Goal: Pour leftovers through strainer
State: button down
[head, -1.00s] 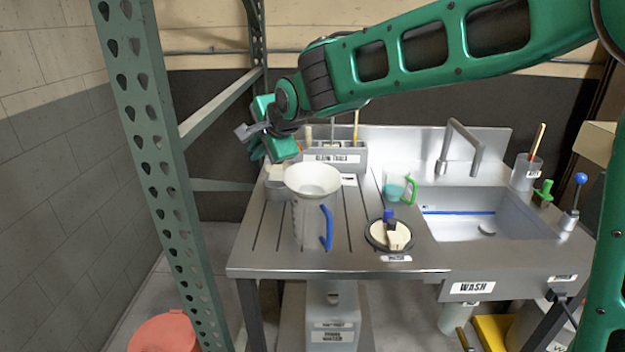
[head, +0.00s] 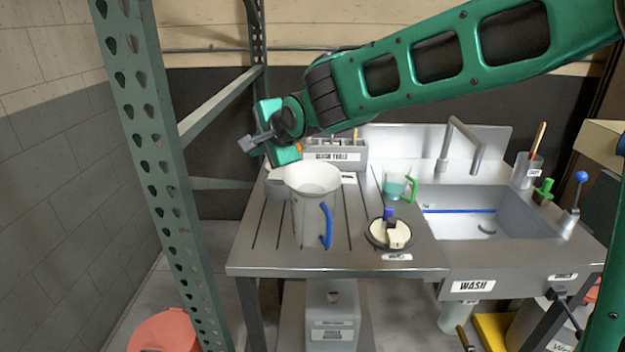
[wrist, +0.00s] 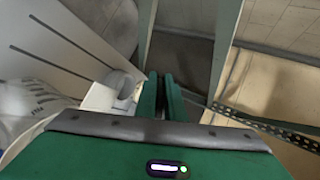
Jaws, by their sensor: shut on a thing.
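A tall clear pitcher (head: 304,222) with a blue handle stands on the slotted steel table. A wide white strainer cone (head: 313,177) sits in its top. My gripper (wrist: 161,97) is to the left of and behind the strainer in the head view, its green fingers close together. A pale grey cup (head: 276,186) is beside the strainer, below my gripper; it also shows next to the fingers in the wrist view (wrist: 116,84). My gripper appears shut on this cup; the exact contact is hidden. I cannot see the cup's contents.
A clear cup with a green handle (head: 398,186) and a round lidded item (head: 389,233) stand to the right. The tool holder (head: 337,153) is behind. The sink (head: 484,214) lies at right. A green rack post (head: 165,170) rises at left.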

jog(key=shift+f+t, duration=0.1)
jog(key=shift+t, duration=0.3)
jog(key=shift+s+d+r+t+y+p, duration=0.2)
jog(key=shift+r+t+y+p, duration=0.3)
jog(key=shift+t+y, duration=0.25)
dwell(1.1)
jog(key=shift+s+d+r+t+y+p, duration=0.25)
jog(key=shift+s+t+y, duration=0.05)
jog(key=shift+s, duration=0.1)
jog(key=shift+s+d+r+t+y+p, duration=0.2)
jog(key=shift+s+t+y, duration=0.05)
jog(key=shift+s, duration=0.15)
dwell(1.5)
jog(key=shift+s+d+r+t, duration=0.15)
jog(key=shift+r+t, duration=0.2)
jog(key=shift+t, duration=0.35)
dwell(0.9)
jog(key=shift+a+f+g, duration=0.25)
jog(key=shift+g, duration=0.45)
jog(key=shift+w+a+f+g+h, duration=0.2)
jog(key=shift+w+a+g, duration=0.05)
jog(key=shift+w, duration=0.2)
jog(key=shift+w+a+f+g+h, duration=0.2)
jog(key=shift+w+g, duration=0.05)
jog(key=shift+w, duration=0.15)
jog(key=shift+w+f, duration=0.15)
jog(key=shift+h, duration=0.3)
